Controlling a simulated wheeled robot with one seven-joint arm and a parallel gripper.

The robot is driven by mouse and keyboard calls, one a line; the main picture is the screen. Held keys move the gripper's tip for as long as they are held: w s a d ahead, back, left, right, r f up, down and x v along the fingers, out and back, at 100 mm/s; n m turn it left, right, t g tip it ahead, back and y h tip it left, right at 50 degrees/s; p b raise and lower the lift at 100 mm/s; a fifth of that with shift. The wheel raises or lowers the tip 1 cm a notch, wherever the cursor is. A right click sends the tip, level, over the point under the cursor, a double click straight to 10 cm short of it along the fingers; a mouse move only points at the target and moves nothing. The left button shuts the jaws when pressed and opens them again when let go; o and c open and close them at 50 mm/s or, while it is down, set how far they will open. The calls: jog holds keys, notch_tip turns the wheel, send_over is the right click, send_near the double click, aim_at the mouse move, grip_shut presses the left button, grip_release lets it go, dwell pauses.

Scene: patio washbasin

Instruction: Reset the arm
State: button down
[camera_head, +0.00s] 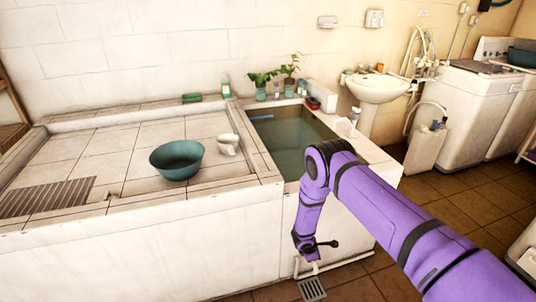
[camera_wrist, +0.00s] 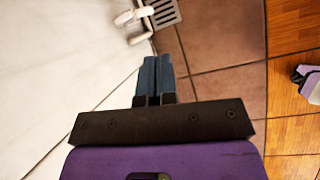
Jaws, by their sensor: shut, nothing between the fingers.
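My gripper (camera_wrist: 157,62) points down at the floor in the wrist view. Its two blue-grey fingers are pressed together with nothing between them. In the head view only a small dark part of the arm's end shows beside the basin wall, low over the floor.
The basin wall (camera_head: 170,240) stands close beside the arm. A floor drain (camera_head: 312,289) and white pipe (camera_head: 335,264) lie below. A teal bowl (camera_head: 176,160) and white cup (camera_head: 228,145) sit on the counter.

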jog(key=w+d+r+m, duration=0.1)
jog(key=w+r+m, duration=0.35)
jog(key=r, duration=1.25)
jog(key=s+d+r+m, duration=0.1)
jog(key=d+r+m, duration=0.2)
jog(key=r, duration=1.4)
jog(key=s+d+r+m, duration=0.1)
jog(key=d+r+m, duration=0.25)
jog(key=r, duration=1.45)
jog(key=s+d+r+m+y, duration=0.1)
jog(key=s+d+r+m, duration=0.1)
jog(key=s+r, duration=0.7)
jog(key=s+d+r+m+y, duration=0.1)
jog(key=s+d+r+m, duration=0.15)
jog(key=s+r, duration=0.7)
jog(key=s+r+m+t+y, duration=0.1)
jog(key=s+r, duration=0.1)
jog(key=s, duration=0.9)
jog(key=s+a+r+m+t+y, duration=0.1)
jog(key=s+r+m, duration=0.1)
jog(key=s, duration=0.8)
jog(key=shift+s+r+t+y, duration=0.2)
jog(key=shift+s+t+y, duration=0.1)
jog(key=shift+s, duration=0.1)
jog(key=c, duration=1.8)
grip_release()
jog(key=shift+a, duration=0.1)
jog(key=shift+c, duration=0.2)
